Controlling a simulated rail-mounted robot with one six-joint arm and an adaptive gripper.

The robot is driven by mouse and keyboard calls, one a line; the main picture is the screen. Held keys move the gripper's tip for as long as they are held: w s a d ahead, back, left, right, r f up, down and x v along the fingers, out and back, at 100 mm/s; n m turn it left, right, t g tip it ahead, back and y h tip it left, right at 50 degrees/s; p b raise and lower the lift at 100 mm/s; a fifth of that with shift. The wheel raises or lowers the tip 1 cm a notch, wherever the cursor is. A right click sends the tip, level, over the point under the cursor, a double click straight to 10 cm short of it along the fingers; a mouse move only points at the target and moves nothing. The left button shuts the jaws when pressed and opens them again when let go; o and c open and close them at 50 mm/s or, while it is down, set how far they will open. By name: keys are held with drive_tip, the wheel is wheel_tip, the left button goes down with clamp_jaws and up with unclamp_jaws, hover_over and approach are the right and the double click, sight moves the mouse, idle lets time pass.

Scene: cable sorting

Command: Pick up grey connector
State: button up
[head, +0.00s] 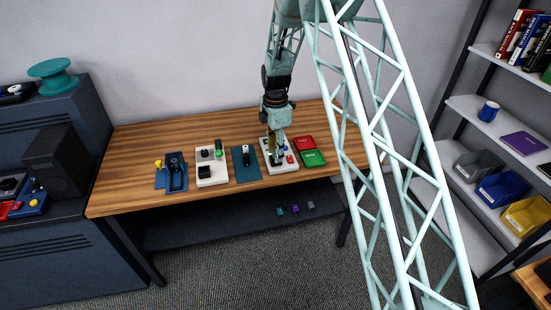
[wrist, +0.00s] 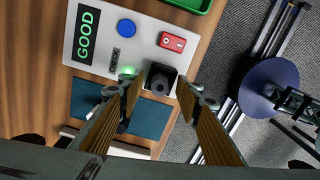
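My gripper (wrist: 160,92) is open, with its two wood-toned fingers spread on either side of a dark grey to black connector-like block (wrist: 160,79). The block sits at the lower edge of a white test box (wrist: 85,67) whose display reads GOOD. Whether the fingers touch the block cannot be told; gaps show beside it. In the head view my gripper (head: 276,155) is low over the white box (head: 284,168) and hides part of it. A small grey piece (head: 310,205) lies on the shelf below the table. Which one is the grey connector is unclear.
The box carries a blue button (wrist: 126,28), a red switch (wrist: 172,41) and a lit green lamp (wrist: 127,71). A teal mat (head: 245,174) lies left of it. Red (head: 304,143) and green (head: 312,158) trays stand to the right. The table's front edge is close.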

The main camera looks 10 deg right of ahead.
drive_tip(key=c, duration=1)
drive_tip(key=shift+r, duration=0.15)
drive_tip(key=shift+r, duration=1.5)
drive_tip(key=shift+s+r, duration=0.1)
drive_tip(key=shift+s, duration=0.05)
drive_tip(key=s, duration=0.5)
drive_tip(key=s+r+b, duration=0.1)
drive_tip(key=s, duration=0.4)
drive_tip(key=s+a, duration=0.1)
drive_tip(key=s, duration=0.4)
drive_tip(key=shift+s+r, duration=0.25)
drive_tip(key=shift+s, duration=0.1)
drive_tip(key=shift+r, duration=0.2)
drive_tip(key=shift+r+p, duration=0.9)
drive_tip(key=shift+r, duration=1.4)
